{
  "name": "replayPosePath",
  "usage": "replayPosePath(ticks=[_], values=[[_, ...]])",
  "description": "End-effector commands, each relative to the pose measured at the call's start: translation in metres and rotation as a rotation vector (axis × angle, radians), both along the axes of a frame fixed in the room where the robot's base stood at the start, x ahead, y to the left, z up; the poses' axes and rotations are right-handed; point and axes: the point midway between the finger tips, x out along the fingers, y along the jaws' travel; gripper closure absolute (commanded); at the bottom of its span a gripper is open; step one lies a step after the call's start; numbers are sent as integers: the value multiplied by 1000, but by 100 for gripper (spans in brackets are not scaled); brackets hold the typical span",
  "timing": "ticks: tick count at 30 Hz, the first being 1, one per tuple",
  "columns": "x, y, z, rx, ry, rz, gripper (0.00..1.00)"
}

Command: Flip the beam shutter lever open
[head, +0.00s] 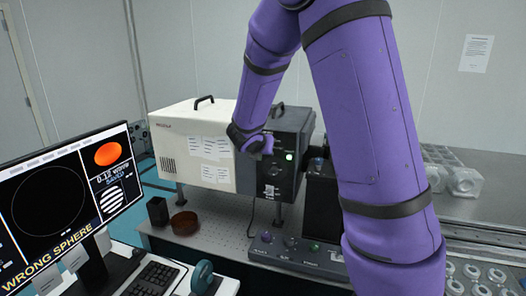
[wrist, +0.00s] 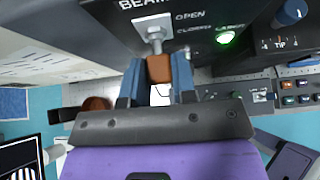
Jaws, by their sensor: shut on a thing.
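The beam shutter lever (wrist: 155,45) sticks out of a pale plate on the dark front panel, with the printed words OPEN and CLOSED to its right. Its brown-orange grip (wrist: 159,70) is between the blue fingers of my gripper (wrist: 158,78), which is shut on it. In the wrist view the lever points down and towards the camera; I cannot tell for certain which label it stands at. In the head view my gripper (head: 264,146) is at the dark end panel (head: 290,146) of the laser housing, and the lever is hidden there.
A green light (wrist: 225,37) glows beside the lever, with a blue knob (wrist: 291,12) farther right. A control box (head: 290,250) and a brown dish (head: 185,223) are on the table below. A monitor (head: 65,200) at left reads WRONG SPHERE. Glassware (head: 465,181) stands at right.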

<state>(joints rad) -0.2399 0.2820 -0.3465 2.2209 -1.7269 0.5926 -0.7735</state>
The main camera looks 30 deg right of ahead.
Motion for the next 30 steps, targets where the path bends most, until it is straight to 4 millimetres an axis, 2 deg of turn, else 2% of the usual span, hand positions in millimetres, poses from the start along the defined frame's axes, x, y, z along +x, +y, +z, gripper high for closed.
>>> replayPosePath(ticks=[18,30], values=[[3,-4,13,245,184,-4,98],[4,-5,17,348,270,-1,98]])
